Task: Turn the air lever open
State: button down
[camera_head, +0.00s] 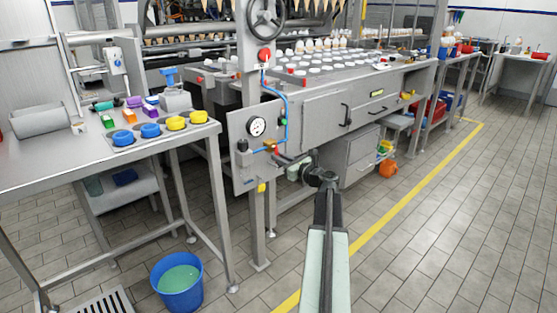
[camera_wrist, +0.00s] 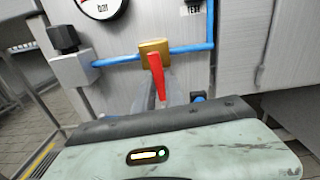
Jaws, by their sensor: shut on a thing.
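The air lever (camera_wrist: 156,74) is a red handle on a brass valve body (camera_wrist: 154,47), set in a blue air pipe (camera_wrist: 118,59). In the wrist view the lever points down from the valve, across the line of the pipe. My gripper (camera_wrist: 160,88) has its grey fingers on either side of the lever and is shut on it. The lever's lower end is partly hidden by my gripper's body. In the head view the brass valve (camera_head: 270,146) shows on the grey panel, and my gripper (camera_head: 279,158) reaches it from the right.
A round pressure gauge (camera_head: 256,126) sits above the valve on the panel (camera_head: 240,172). A steel table (camera_head: 50,170) with coloured pieces stands left, with a blue bucket (camera_head: 178,283) on the floor. A machine with drawers (camera_head: 345,163) stands behind. The floor at right is clear.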

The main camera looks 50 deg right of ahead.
jog(key=shift+d+r+n+p, duration=0.5)
jog(key=shift+r+n+p, duration=0.05)
jog(key=shift+n, duration=2.3)
jog(key=shift+d+r+n+p, duration=0.5)
jog(key=shift+d+r+n, duration=0.1)
jog(key=shift+n, duration=2.3)
jog(key=shift+d+r+n+p, duration=0.45)
jog(key=shift+r+n+p, duration=0.1)
jog(key=shift+n, duration=2.3)
jog(key=c, duration=1.4)
grip_release()
jog(key=s, duration=0.7)
jog(key=shift+s+a, duration=0.3)
jog(key=shift+s, duration=0.1)
